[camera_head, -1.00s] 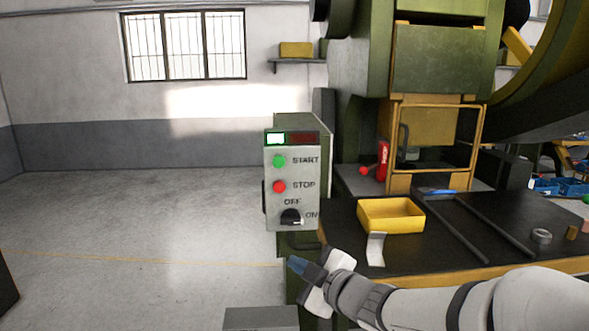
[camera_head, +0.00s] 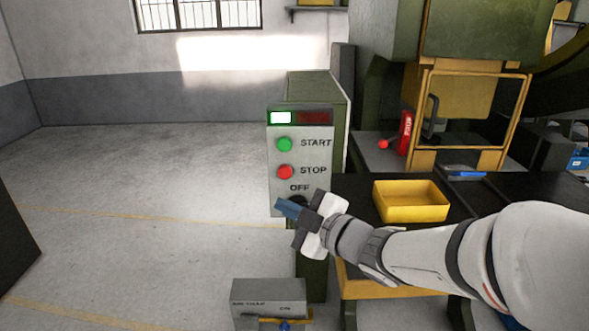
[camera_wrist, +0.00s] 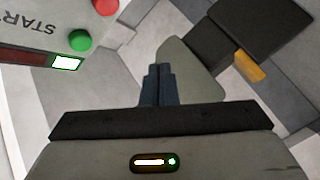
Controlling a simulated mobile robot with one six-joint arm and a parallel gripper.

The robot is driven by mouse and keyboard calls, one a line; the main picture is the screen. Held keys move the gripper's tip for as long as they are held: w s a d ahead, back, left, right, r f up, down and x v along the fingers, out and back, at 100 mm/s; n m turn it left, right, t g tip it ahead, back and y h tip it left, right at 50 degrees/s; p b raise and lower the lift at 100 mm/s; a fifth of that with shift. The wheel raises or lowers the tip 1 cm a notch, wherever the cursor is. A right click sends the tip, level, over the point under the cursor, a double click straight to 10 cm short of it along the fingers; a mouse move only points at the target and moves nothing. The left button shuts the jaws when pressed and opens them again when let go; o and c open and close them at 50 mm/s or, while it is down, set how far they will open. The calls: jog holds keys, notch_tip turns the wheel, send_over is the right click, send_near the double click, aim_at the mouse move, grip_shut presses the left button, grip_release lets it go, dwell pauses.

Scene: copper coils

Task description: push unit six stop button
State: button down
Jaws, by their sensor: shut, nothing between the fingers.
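The control panel (camera_head: 274,196) is a grey box on a green housing, left of the press. Its red STOP button (camera_head: 285,172) sits below the green START button (camera_head: 284,144). A green light (camera_head: 281,118) is lit at the top left of the panel. My gripper (camera_head: 283,206) is shut and empty, and in the head view it overlaps the panel's lower part, below the STOP button, hiding most of the OFF/ON knob. In the wrist view, my shut fingers (camera_wrist: 158,72) are apart from the red button (camera_wrist: 106,6) and green button (camera_wrist: 80,40) at the upper left. No unit number is readable.
A yellow tray (camera_head: 410,215) stands on the dark bench right of the panel. A grey box (camera_head: 268,296) stands low in front.

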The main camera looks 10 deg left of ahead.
aim_at(279, 175)
jog(key=w, duration=0.3)
jog(key=w+a, duration=0.1)
jog(key=w, duration=0.2)
jog(key=w+a+p, duration=0.1)
jog(key=w, duration=0.1)
jog(key=shift+w, duration=0.4)
jog(key=shift+w+f, duration=0.1)
jog(key=shift+w, duration=0.05)
dwell(1.7)
jog(key=shift+w, duration=0.3)
jog(key=shift+w+a, duration=0.2)
jog(key=shift+w, duration=0.25)
dwell(0.7)
dwell(0.3)
jog(key=shift+s+d+b, duration=0.25)
jog(key=shift+s+b, duration=0.25)
jog(key=shift+s, duration=0.4)
